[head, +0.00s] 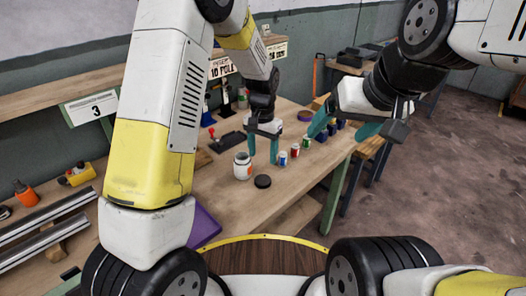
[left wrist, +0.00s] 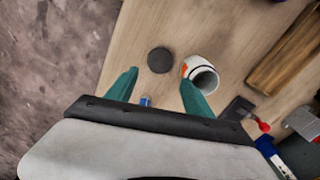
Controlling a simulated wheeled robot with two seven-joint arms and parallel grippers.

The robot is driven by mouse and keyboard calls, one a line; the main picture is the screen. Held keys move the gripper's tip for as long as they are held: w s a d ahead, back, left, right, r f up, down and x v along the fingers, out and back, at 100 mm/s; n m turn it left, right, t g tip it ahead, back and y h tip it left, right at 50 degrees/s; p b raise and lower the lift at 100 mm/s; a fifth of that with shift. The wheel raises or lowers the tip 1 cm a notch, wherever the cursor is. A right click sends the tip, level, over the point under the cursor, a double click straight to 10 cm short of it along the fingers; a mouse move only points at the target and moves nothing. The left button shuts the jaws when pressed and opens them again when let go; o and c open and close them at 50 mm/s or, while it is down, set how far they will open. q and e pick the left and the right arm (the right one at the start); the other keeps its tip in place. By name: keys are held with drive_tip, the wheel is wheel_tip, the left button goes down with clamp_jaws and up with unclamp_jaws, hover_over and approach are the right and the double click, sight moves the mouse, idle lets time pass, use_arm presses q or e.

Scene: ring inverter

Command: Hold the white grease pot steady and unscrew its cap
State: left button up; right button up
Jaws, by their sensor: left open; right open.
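The white grease pot (head: 242,168) with an orange mark stands on the wooden bench, uncapped. Its open, hollow mouth shows in the left wrist view (left wrist: 204,78). A dark round cap (head: 262,182) lies flat on the bench beside the pot, apart from it; it also shows in the left wrist view (left wrist: 160,60). My left gripper (head: 262,157) is open and empty, its teal fingers just behind and right of the pot in the head view. My right gripper (head: 345,128) is open and empty, held up at the bench's right side, away from the pot.
Several small coloured cans (head: 282,158) stand in a row right of my left gripper. A dark tool with a red knob (head: 226,140) lies behind the pot. A purple tray (head: 203,226) is at the near left. The bench front around the cap is clear.

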use_arm(q)
drive_tip(key=s+a+r+n+t+h, duration=0.15)
drive_tip(key=s+a+r, duration=0.25)
drive_tip(key=r, duration=0.5)
drive_tip(key=s+a+r+n+t+h, duration=0.15)
drive_tip(key=s+a+r, duration=0.3)
drive_tip(key=r, duration=0.45)
drive_tip(key=s+a+r+n+t, duration=0.1)
drive_tip(key=s+a+r, duration=0.1)
drive_tip(key=s, duration=0.5)
drive_tip(key=s+a+r+n+t, duration=0.1)
drive_tip(key=s+a+r+t, duration=0.1)
drive_tip(key=s, duration=0.5)
drive_tip(key=shift+s+a+r+n+y, duration=0.3)
drive_tip(key=shift+a+r+y, duration=0.15)
drive_tip(key=shift+r, duration=0.2)
